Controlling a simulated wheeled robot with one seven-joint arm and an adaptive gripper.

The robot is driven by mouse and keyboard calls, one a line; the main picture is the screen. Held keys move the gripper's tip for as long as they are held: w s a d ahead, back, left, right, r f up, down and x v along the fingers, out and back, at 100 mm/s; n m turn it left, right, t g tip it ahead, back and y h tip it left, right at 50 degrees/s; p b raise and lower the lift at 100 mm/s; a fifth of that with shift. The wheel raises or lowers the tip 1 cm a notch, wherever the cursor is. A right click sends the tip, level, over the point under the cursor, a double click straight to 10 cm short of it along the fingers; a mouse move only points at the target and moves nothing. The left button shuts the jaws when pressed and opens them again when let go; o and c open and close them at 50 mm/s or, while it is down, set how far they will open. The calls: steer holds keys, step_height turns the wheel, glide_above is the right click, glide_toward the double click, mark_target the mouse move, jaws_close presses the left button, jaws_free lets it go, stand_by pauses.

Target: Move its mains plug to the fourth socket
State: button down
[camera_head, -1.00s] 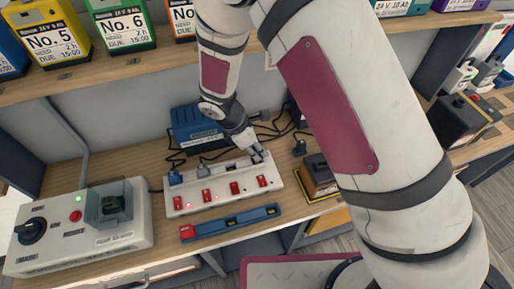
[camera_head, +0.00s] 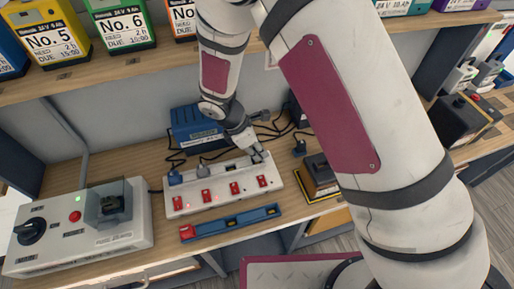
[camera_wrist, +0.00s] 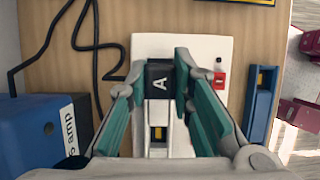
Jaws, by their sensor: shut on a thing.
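A white socket strip (camera_head: 222,193) with several red switches lies on the workbench. My gripper (camera_head: 259,157) is at the strip's right end, by the last socket. In the wrist view my gripper (camera_wrist: 166,66) is shut on a black plug (camera_wrist: 158,80) marked "A". The plug is over the strip's end (camera_wrist: 190,45), level with a red switch (camera_wrist: 221,78). I cannot tell whether it is fully seated. An empty socket (camera_wrist: 158,134) shows just below it.
A blue charger (camera_head: 195,127) with black cables stands behind the strip. A blue-and-red bar (camera_head: 230,222) lies in front. A grey control box (camera_head: 80,225) is at left, and a dark block (camera_head: 318,173) is close at right. A battery shelf (camera_head: 120,65) runs above.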

steer(key=shift+f+b, duration=0.4)
steer(key=shift+f, duration=0.6)
steer(key=c, duration=1.3)
jaws_free()
steer(key=v, duration=1.2)
